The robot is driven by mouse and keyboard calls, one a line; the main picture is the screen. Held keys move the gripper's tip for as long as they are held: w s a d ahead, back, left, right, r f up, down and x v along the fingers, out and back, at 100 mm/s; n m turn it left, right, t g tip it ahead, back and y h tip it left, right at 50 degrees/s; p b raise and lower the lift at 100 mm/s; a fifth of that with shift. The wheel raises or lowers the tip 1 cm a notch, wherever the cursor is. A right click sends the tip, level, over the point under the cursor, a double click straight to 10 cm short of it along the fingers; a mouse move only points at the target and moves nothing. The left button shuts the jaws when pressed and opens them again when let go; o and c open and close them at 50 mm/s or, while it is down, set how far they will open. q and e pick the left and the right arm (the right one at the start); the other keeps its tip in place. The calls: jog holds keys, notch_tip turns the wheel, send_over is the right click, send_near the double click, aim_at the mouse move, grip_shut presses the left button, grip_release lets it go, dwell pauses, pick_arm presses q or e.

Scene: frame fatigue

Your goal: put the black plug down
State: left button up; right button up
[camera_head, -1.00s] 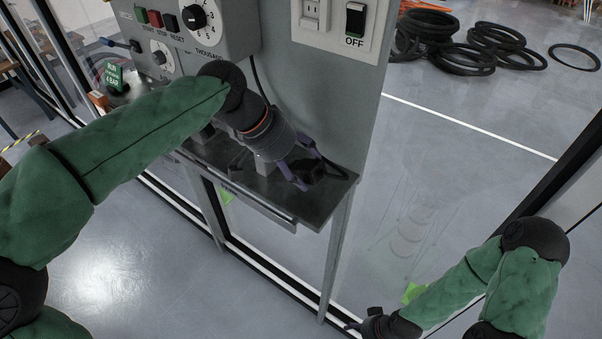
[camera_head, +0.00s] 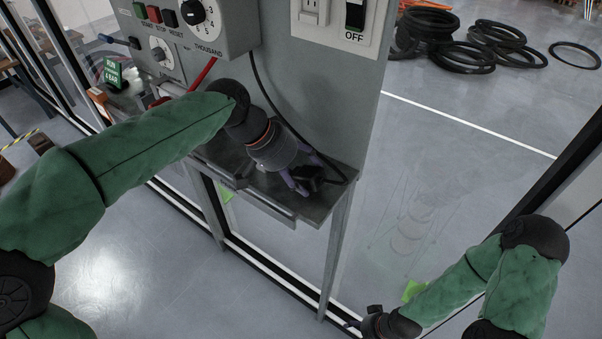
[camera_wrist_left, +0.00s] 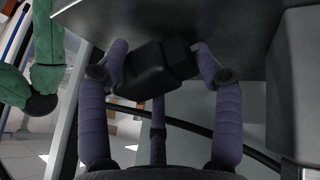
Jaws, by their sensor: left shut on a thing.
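The black plug (camera_head: 308,184) is at the right end of the narrow metal shelf (camera_head: 322,207), with its black cord running up the grey panel. My left gripper (camera_head: 297,185) is shut on it, and the plug looks to be at the shelf surface; I cannot tell if it touches. In the left wrist view the plug (camera_wrist_left: 155,70) sits between the purple fingers, with the cord passing behind. My right gripper (camera_head: 362,325) is low at the bottom edge, away from the shelf, and its fingers are too small to read.
The grey panel (camera_head: 325,110) behind the shelf carries an OFF switch (camera_head: 355,16), a socket (camera_head: 314,10) and a control box (camera_head: 215,25) with a dial. Black tyres (camera_head: 450,45) lie on the floor at the back right. The floor right of the panel is open.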

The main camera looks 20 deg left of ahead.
pick_arm(q)
jog(key=shift+s+d+f, duration=0.1)
jog(key=shift+s+f, duration=0.15)
jog(key=shift+f, duration=0.45)
jog(key=o, duration=1)
jog(key=shift+o, duration=0.7)
jog(key=shift+w+f, duration=0.15)
jog(key=shift+w, duration=0.1)
jog(key=shift+s, duration=0.1)
jog(key=shift+r, duration=0.3)
jog(key=shift+r+p, duration=0.25)
jog(key=shift+p, duration=0.05)
jog(key=v, duration=1.2)
jog(key=shift+r+b, duration=0.3)
jog(key=shift+r, duration=0.15)
jog(key=shift+w, duration=0.25)
